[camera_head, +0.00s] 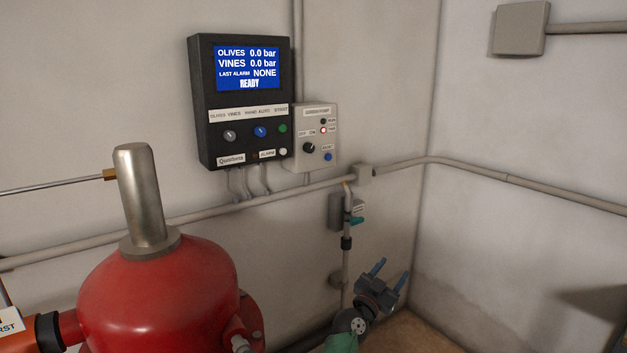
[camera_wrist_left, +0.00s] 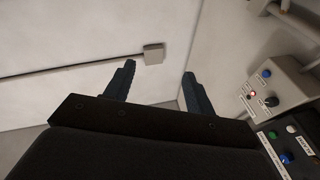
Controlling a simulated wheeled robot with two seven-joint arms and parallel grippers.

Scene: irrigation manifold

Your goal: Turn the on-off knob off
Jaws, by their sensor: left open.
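The on-off knob (camera_head: 309,147) is a small black knob on the front of a pale grey control box (camera_head: 328,112), under small OFF and ON labels. Which way its pointer is turned is too small to tell. The knob also shows in the left wrist view (camera_wrist_left: 271,101), at the right side. My left gripper (camera_head: 392,268) is below and to the right of the box in the head view, well apart from the knob. Its two blue-grey fingers are spread and empty, and they show in the left wrist view (camera_wrist_left: 159,69). My right gripper is not in view.
A black controller (camera_head: 198,105) with a blue screen reading READY hangs left of the box. A red tank (camera_head: 165,300) stands at front left. A red lamp (camera_head: 323,130) glows.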

